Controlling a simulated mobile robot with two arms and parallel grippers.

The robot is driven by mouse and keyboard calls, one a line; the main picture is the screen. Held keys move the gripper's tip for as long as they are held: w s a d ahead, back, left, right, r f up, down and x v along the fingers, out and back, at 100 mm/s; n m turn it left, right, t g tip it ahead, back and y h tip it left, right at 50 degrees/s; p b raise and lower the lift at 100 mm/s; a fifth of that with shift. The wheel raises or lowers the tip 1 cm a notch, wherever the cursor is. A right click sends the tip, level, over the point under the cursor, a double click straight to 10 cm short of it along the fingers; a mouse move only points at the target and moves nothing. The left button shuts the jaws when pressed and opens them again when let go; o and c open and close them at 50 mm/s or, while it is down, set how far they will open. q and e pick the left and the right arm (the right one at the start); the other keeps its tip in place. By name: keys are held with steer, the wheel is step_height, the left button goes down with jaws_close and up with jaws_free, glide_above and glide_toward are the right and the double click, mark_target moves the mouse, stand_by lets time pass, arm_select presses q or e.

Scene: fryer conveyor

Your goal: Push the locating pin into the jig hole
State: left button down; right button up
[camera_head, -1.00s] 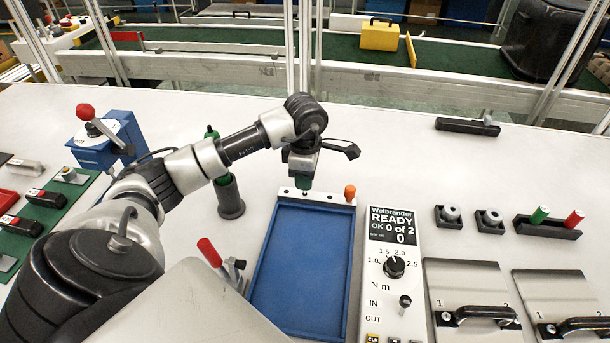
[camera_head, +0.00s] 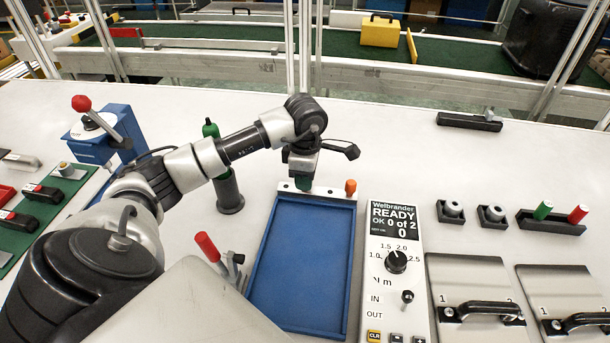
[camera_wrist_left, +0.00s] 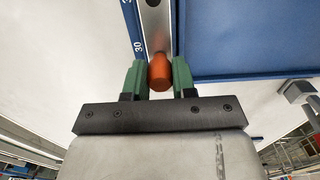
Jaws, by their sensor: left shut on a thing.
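The jig is a pale metal bar (camera_head: 325,192) along the far edge of a blue tray (camera_head: 300,262). My left gripper (camera_head: 303,184) is over the bar's left end, fingers pointing down. In the left wrist view, its green fingers (camera_wrist_left: 158,80) are on either side of an orange locating pin (camera_wrist_left: 160,72) and shut on it. The pin's lower end and the hole under it are hidden, so I cannot tell how deep it sits. Another orange pin (camera_head: 350,188) stands upright at the bar's right end. My right gripper is not in view.
A controller panel (camera_head: 396,262) reading READY stands right of the tray. A red-handled clamp (camera_head: 207,247) is at the tray's left, and a dark post with a green top (camera_head: 229,192) stands behind my forearm.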

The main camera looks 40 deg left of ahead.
arm_select(q)
steer(key=c, duration=0.8)
jaws_free()
steer(key=shift+r+p, duration=1.9)
steer(key=shift+r, duration=1.15)
steer(key=shift+r, duration=0.5)
step_height(320, 180, up, 10)
steer(key=shift+f+b, duration=0.15)
steer(key=shift+b, duration=0.35)
